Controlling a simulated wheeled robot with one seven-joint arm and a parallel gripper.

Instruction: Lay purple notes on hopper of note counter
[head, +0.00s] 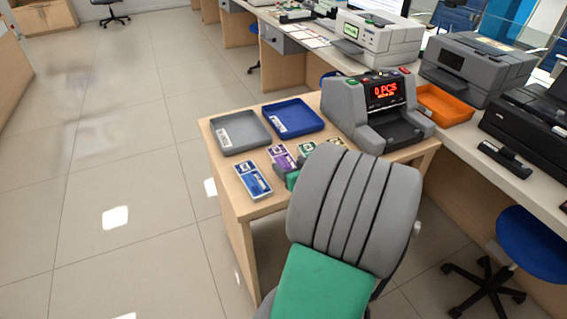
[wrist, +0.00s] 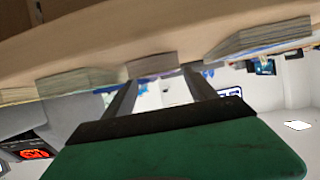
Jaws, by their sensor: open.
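The purple notes (head: 281,156) lie as a flat bundle on the wooden desk, between a blue bundle (head: 253,180) and a green one (head: 307,150). The grey note counter (head: 347,108) stands at the desk's right with a red "0 PCS" display; its dark hopper area (head: 392,128) looks empty. My gripper (head: 284,169) is low beside the purple bundle, partly hidden by my arm. In the upside-down wrist view my gripper (wrist: 162,75) is open, its two dark fingers towards a bundle edge (wrist: 151,66) that appears to be the purple notes. Contact cannot be told.
A grey tray (head: 226,149) and a blue tray (head: 283,132) sit at the desk's back. Another pale bundle (head: 336,142) lies near the counter's front. An orange tray (head: 457,113) and printers stand on the white counter at right. Open floor lies left.

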